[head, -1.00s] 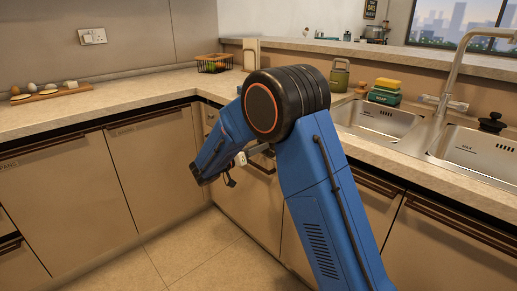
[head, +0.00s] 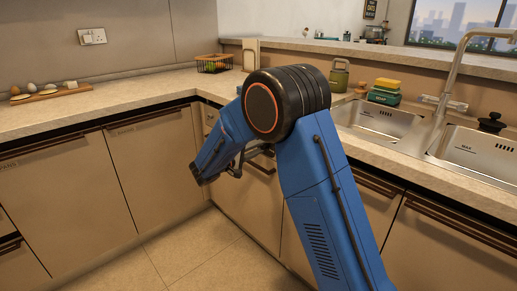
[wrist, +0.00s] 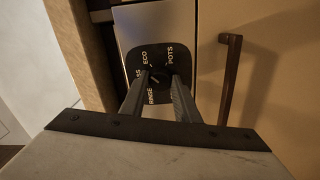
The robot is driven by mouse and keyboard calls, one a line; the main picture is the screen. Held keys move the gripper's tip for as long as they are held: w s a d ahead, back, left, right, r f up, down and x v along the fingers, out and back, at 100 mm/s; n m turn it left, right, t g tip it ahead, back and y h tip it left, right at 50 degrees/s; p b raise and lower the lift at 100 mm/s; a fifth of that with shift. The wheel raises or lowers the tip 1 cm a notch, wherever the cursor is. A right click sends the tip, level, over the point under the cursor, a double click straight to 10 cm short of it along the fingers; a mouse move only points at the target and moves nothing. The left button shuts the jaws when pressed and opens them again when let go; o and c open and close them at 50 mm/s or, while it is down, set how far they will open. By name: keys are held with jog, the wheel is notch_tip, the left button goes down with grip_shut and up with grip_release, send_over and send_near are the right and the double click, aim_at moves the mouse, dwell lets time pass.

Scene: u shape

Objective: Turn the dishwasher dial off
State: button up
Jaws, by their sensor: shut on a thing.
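The dial (wrist: 158,74) sits on a black plate (wrist: 180,58) in the wrist view, with white labels around it including ECO, POTS and RINSE. My gripper (wrist: 160,84) has its two fingers on either side of the dial knob and is shut on it. The fingers hide part of the knob, so its exact pointer setting is hard to read. In the head view my gripper (head: 236,168) is at the cabinet front near the inner corner, below the counter. The dial is hidden there.
A dark bar handle (wrist: 230,78) stands out close to the right of the dial plate in the wrist view. The floor (head: 190,250) in front is clear.

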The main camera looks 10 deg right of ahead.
jog(key=n, duration=1.2)
jog(key=shift+w+r+n, duration=0.1)
jog(key=shift+n, duration=0.3)
jog(key=n, duration=0.3)
jog(key=shift+n, duration=0.4)
jog(key=shift+a+n, duration=0.1)
jog(key=shift+n, duration=7.8)
